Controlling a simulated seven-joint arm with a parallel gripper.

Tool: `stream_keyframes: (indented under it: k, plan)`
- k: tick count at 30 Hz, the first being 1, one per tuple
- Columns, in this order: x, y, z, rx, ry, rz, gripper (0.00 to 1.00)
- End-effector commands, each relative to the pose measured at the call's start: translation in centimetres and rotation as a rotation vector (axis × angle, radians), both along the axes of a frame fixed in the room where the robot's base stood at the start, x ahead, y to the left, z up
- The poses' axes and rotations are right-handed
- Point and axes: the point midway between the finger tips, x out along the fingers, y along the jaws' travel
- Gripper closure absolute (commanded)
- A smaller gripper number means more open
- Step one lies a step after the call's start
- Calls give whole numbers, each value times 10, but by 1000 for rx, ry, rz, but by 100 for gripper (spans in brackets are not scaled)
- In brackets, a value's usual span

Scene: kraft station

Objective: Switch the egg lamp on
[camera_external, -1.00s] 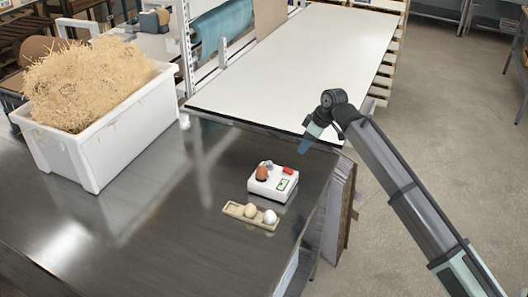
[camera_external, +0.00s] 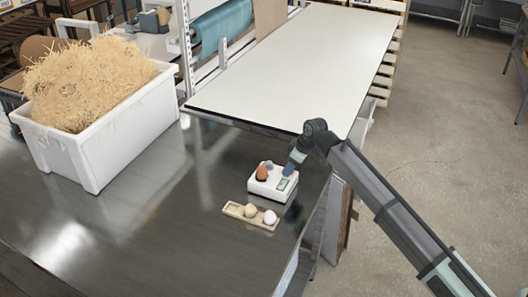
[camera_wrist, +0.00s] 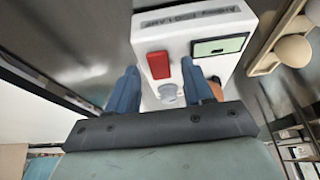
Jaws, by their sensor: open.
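The egg lamp is a small white box (camera_external: 262,188) on the dark metal table, with a brown egg (camera_external: 263,172) standing on it. In the wrist view the white box (camera_wrist: 180,30) shows a red switch (camera_wrist: 159,65), a green display (camera_wrist: 219,45) and a pale round knob (camera_wrist: 168,92). My gripper (camera_wrist: 158,82) is open, its blue fingers on either side of the red switch and knob in that picture. In the external view the gripper (camera_external: 289,170) is at the right side of the lamp and hides the switch. Contact cannot be told.
A wooden tray (camera_external: 233,209) with a tan egg (camera_external: 250,211) and a white egg (camera_external: 270,217) lies in front of the lamp. A white crate of straw (camera_external: 110,150) stands at the left. A white-topped table (camera_external: 300,65) is behind. The table's middle is clear.

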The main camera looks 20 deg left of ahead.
Motion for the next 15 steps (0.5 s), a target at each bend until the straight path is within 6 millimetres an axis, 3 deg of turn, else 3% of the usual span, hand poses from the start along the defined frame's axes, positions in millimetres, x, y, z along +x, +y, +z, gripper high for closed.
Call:
stream_keyframes:
  k: [10, 15]
  plan:
    - [0, 1, -3, 0, 0, 0, 49]
    - [0, 1, -3, 0, 0, 0, 64]
